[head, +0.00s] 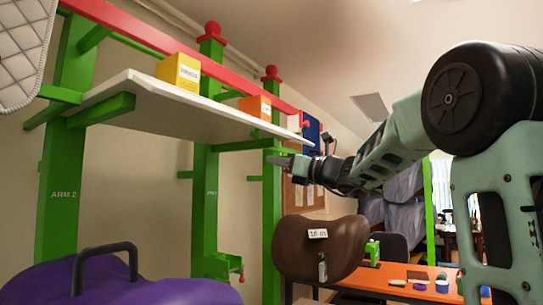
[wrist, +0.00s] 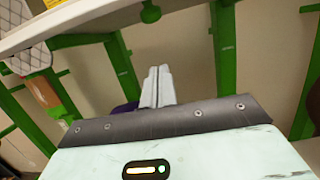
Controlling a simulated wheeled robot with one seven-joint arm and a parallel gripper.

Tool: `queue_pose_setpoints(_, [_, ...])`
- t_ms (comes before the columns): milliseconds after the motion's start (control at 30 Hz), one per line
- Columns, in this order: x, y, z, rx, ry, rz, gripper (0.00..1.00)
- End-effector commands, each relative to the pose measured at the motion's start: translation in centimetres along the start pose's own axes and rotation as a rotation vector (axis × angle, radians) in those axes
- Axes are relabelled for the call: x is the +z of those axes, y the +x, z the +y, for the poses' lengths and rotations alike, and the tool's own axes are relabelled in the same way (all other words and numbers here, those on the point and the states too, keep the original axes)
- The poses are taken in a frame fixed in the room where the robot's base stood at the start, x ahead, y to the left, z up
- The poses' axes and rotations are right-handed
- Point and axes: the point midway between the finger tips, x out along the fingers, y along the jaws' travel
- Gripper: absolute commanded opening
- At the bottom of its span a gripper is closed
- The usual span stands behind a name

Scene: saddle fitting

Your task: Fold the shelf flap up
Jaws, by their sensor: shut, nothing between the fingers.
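The shelf flap (head: 150,103) is a white board lying roughly level between green posts. Its underside and front edge also show across the top of the wrist view (wrist: 75,22). My gripper (head: 274,159) is just below the right end of the flap, with its fingers pointing left. In the wrist view the two grey fingers (wrist: 156,82) are together and empty. They appear apart from the board. A green knob (wrist: 150,12) sits under the board near the top of the wrist view.
A yellow box (head: 179,70) and an orange box (head: 256,107) are on the flap. A red rail (head: 150,37) runs above it. A brown saddle (head: 318,248) hangs below my gripper, and a purple saddle (head: 100,290) is at lower left. An orange table (head: 400,270) stands at right.

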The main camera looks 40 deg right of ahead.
Motion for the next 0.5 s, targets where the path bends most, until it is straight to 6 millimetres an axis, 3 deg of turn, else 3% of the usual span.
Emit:
queue_pose_setpoints(400, [0.3, 8.6, 0.1, 0.003, 0.0, 0.003, 0.0])
queue_pose_setpoints(500, [2.0, 8.1, 0.1, -0.001, -0.005, 0.001, 0.0])
